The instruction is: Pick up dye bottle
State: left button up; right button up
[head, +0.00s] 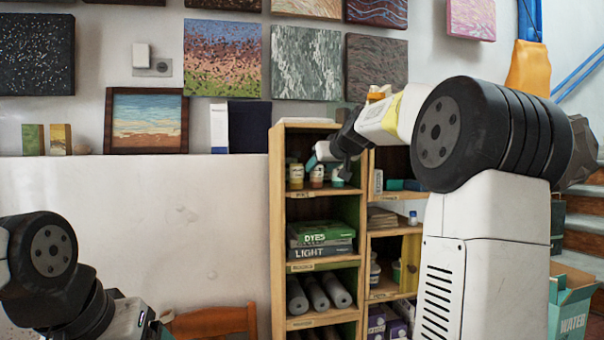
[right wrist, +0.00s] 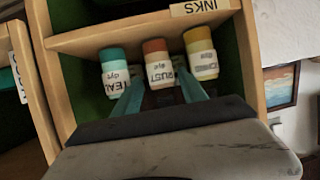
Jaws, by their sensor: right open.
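Three dye bottles stand in a row on the upper shelf of the wooden rack. In the right wrist view, turned over, they are a teal-capped bottle (right wrist: 115,68), a rust-capped bottle (right wrist: 157,65) in the middle, and an ochre-capped bottle (right wrist: 201,55). In the head view the row shows as ochre (head: 297,176), rust (head: 317,177) and teal (head: 338,178). My right gripper (right wrist: 160,97) is open, its teal fingers spread either side of the rust bottle's line; contact cannot be told. My left gripper (head: 130,318) is partly in view at the lower left; its fingertips are hidden.
The shelf's upright sides and the board labelled INKS (right wrist: 200,7) bound the bottles closely. Boxes marked DYES (head: 320,233) and rolls (head: 320,292) fill lower shelves. A wooden chair (head: 212,321) stands low in front of the white wall. A WATER box (head: 572,305) is at right.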

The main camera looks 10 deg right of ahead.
aim_at(313, 172)
jog(key=x, duration=0.6)
jog(key=shift+w+a+f, duration=0.1)
jog(key=shift+w+f, duration=0.1)
jog(key=shift+w, duration=0.15)
grip_shut()
jog(key=shift+r, duration=0.15)
